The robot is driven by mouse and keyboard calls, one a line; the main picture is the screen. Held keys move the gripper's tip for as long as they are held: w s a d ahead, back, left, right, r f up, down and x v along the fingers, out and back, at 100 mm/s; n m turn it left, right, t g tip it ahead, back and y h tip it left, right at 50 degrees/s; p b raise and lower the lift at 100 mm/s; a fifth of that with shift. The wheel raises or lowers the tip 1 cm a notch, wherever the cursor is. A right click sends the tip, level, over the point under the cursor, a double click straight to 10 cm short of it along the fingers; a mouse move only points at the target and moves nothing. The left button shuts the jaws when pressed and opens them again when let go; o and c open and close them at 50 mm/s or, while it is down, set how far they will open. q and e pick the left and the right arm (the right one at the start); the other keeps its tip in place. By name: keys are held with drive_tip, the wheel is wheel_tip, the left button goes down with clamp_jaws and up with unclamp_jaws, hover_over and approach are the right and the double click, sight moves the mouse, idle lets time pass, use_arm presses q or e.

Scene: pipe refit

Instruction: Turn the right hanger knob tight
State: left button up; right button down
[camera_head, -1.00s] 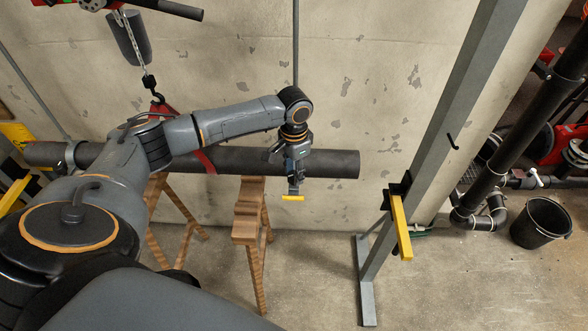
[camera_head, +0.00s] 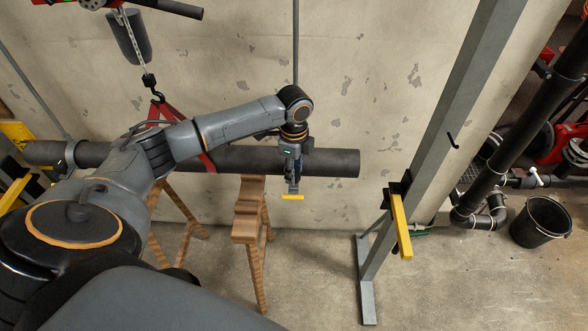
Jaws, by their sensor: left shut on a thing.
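The dark pipe (camera_head: 335,163) lies level across the left half of the view. The right hanger rod (camera_head: 295,45) comes down the wall to the pipe near its right end. My left gripper (camera_head: 292,181) points down in front of the pipe below this rod. It is shut on the right hanger knob, of which a small yellow bar (camera_head: 292,197) shows just below the fingertips. The gripper and wrist hide the rest of the knob and the right hanger's clamp. My right gripper is out of view.
A red sling (camera_head: 207,161) and a chain hoist hook (camera_head: 157,97) hold the pipe. A wooden trestle (camera_head: 247,211) stands below it. A grey post (camera_head: 440,130) with a yellow-armed bracket (camera_head: 401,226) stands right, with clear wall between. A black bucket (camera_head: 540,222) sits far right.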

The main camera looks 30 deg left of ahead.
use_arm(q)
drive_tip(key=m, duration=0.5)
drive_tip(key=shift+m, duration=0.3)
drive_tip(key=m, duration=0.4)
drive_tip(key=shift+r+m, duration=0.1)
drive_tip(key=shift+m, duration=0.3)
drive_tip(key=shift+w+m, duration=0.1)
drive_tip(key=shift+m, duration=0.2)
drive_tip(key=o, duration=1.1)
drive_tip(key=shift+o, duration=0.2)
wheel_tip(320, 180, up, 12)
